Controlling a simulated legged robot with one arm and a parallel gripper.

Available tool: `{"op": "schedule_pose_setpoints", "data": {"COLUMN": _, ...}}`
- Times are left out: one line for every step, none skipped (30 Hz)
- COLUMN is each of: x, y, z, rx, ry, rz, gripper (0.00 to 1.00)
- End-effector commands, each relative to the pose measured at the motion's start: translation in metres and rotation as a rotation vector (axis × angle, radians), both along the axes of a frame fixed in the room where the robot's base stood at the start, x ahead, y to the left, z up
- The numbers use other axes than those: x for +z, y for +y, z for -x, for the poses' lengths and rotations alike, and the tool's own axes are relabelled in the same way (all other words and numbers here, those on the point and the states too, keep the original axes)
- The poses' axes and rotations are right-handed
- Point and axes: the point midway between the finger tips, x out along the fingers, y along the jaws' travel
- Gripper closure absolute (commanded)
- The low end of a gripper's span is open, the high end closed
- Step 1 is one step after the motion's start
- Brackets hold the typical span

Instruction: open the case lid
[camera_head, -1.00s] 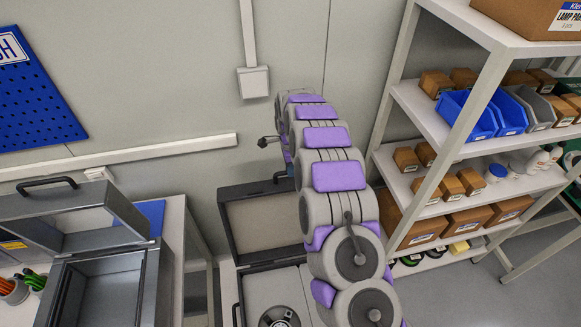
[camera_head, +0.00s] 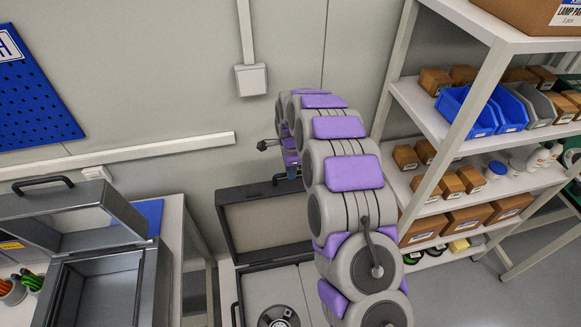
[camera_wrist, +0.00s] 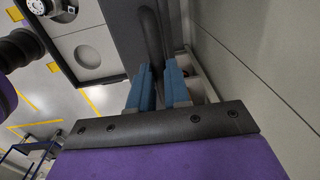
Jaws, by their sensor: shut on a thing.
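The dark case stands on a bench at lower centre. Its lid (camera_head: 262,226) is raised and leans back toward the wall, showing a beige lining. The case base (camera_head: 250,283) holds a round metal part (camera_head: 278,317). In the wrist view the open base shows at upper left (camera_wrist: 88,54). My gripper (camera_wrist: 158,80) has two blue fingers closed around the dark handle (camera_wrist: 151,38) on the lid's edge. In the head view my gripper (camera_head: 291,171) is small and partly hidden by my arm at the lid's top edge, and my arm covers the case's right side.
A grey metal box (camera_head: 104,283) with a raised lid stands on the left bench, close to the case. A shelf rack (camera_head: 430,118) with bins and cartons stands right of my arm. The wall is close behind the lid.

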Motion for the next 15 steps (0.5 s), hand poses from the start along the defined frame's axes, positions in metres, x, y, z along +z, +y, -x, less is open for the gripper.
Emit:
{"op": "schedule_pose_setpoints", "data": {"x": 0.002, "y": 0.002, "z": 0.004, "rx": 0.001, "ry": -0.010, "rz": -0.006, "gripper": 1.00}}
{"op": "schedule_pose_setpoints", "data": {"x": 0.003, "y": 0.002, "z": 0.006, "rx": 0.001, "ry": -0.016, "rz": -0.007, "gripper": 1.00}}
{"op": "schedule_pose_setpoints", "data": {"x": 0.004, "y": 0.001, "z": 0.009, "rx": 0.001, "ry": -0.022, "rz": -0.008, "gripper": 1.00}}
{"op": "schedule_pose_setpoints", "data": {"x": 0.005, "y": 0.001, "z": 0.012, "rx": 0.001, "ry": -0.027, "rz": -0.009, "gripper": 1.00}}
{"op": "schedule_pose_setpoints", "data": {"x": 0.005, "y": 0.001, "z": 0.014, "rx": 0.002, "ry": -0.032, "rz": -0.010, "gripper": 1.00}}
{"op": "schedule_pose_setpoints", "data": {"x": 0.006, "y": 0.001, "z": 0.017, "rx": 0.003, "ry": -0.041, "rz": -0.012, "gripper": 1.00}}
{"op": "schedule_pose_setpoints", "data": {"x": 0.007, "y": 0.001, "z": 0.019, "rx": 0.003, "ry": -0.047, "rz": -0.013, "gripper": 1.00}}
{"op": "schedule_pose_setpoints", "data": {"x": 0.007, "y": 0.000, "z": 0.022, "rx": 0.004, "ry": -0.051, "rz": -0.014, "gripper": 1.00}}
{"op": "schedule_pose_setpoints", "data": {"x": 0.007, "y": 0.000, "z": 0.026, "rx": 0.006, "ry": -0.056, "rz": -0.016, "gripper": 1.00}}
{"op": "schedule_pose_setpoints", "data": {"x": 0.007, "y": 0.000, "z": 0.029, "rx": 0.006, "ry": -0.061, "rz": -0.017, "gripper": 1.00}}
{"op": "schedule_pose_setpoints", "data": {"x": 0.008, "y": 0.000, "z": 0.031, "rx": 0.006, "ry": -0.068, "rz": -0.020, "gripper": 1.00}}
{"op": "schedule_pose_setpoints", "data": {"x": 0.010, "y": 0.000, "z": 0.033, "rx": 0.006, "ry": -0.080, "rz": -0.022, "gripper": 1.00}}
{"op": "schedule_pose_setpoints", "data": {"x": 0.010, "y": 0.000, "z": 0.036, "rx": 0.006, "ry": -0.085, "rz": -0.024, "gripper": 1.00}}
{"op": "schedule_pose_setpoints", "data": {"x": 0.010, "y": -0.001, "z": 0.040, "rx": 0.006, "ry": -0.088, "rz": -0.025, "gripper": 1.00}}
{"op": "schedule_pose_setpoints", "data": {"x": 0.009, "y": -0.001, "z": 0.044, "rx": 0.006, "ry": -0.093, "rz": -0.026, "gripper": 1.00}}
